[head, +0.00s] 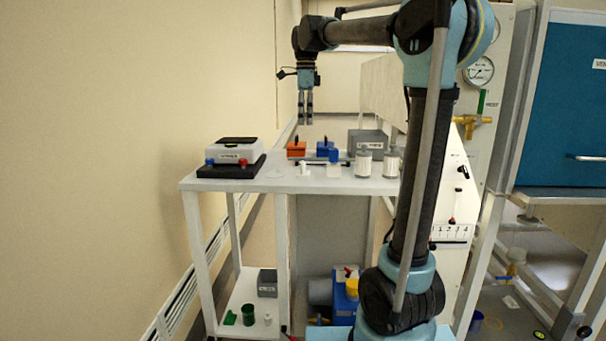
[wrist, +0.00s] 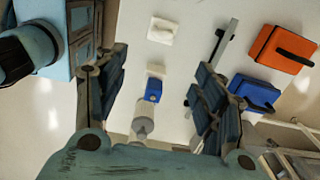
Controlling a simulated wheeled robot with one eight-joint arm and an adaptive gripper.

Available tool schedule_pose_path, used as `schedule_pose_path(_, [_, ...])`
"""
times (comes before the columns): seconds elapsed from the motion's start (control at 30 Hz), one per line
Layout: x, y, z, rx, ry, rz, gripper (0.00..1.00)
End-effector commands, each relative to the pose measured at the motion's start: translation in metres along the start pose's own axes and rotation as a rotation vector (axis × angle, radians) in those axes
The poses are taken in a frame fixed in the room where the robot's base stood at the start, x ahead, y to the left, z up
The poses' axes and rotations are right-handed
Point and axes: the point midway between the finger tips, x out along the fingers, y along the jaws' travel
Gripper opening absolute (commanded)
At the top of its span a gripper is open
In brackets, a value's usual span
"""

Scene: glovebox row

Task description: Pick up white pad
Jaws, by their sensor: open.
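A small white pad (wrist: 162,30), a squarish flat piece with a raised grip, lies on the white tabletop near the top middle of the wrist view. It looks to be the small white piece (head: 304,169) near the front of the table in the head view, though it is too small there to be sure. My gripper (head: 304,122) points down above the table, apart from the pad. In the wrist view its two fingers (wrist: 163,68) are spread wide with nothing held between them. The pad shows just beyond the fingertips and is not hidden.
Near the pad are a blue-and-white piece (wrist: 153,90), a dark bar (wrist: 220,45), an orange box (wrist: 282,50) and a blue box (wrist: 253,93). White canisters (head: 364,164) stand to the right. A scale-like device (head: 234,152) stands at the left. Bare tabletop (head: 260,184) lies in front.

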Motion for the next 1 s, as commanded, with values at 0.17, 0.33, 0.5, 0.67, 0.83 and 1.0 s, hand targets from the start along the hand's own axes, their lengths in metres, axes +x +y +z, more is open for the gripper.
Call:
schedule_pose_path(0.17, [0.003, -0.006, 0.008, 0.039, 0.002, 0.004, 0.63])
schedule_pose_path(0.33, [0.029, -0.006, 0.008, 0.040, 0.002, 0.004, 0.63])
schedule_pose_path(0.5, [0.059, -0.006, 0.007, 0.040, 0.002, 0.004, 0.63])
schedule_pose_path(0.67, [0.087, -0.006, 0.007, 0.039, 0.002, 0.004, 0.63])
schedule_pose_path(0.83, [0.110, -0.006, 0.007, 0.039, 0.002, 0.004, 0.63])
schedule_pose_path(1.0, [0.119, -0.005, 0.007, 0.039, 0.002, 0.004, 0.63])
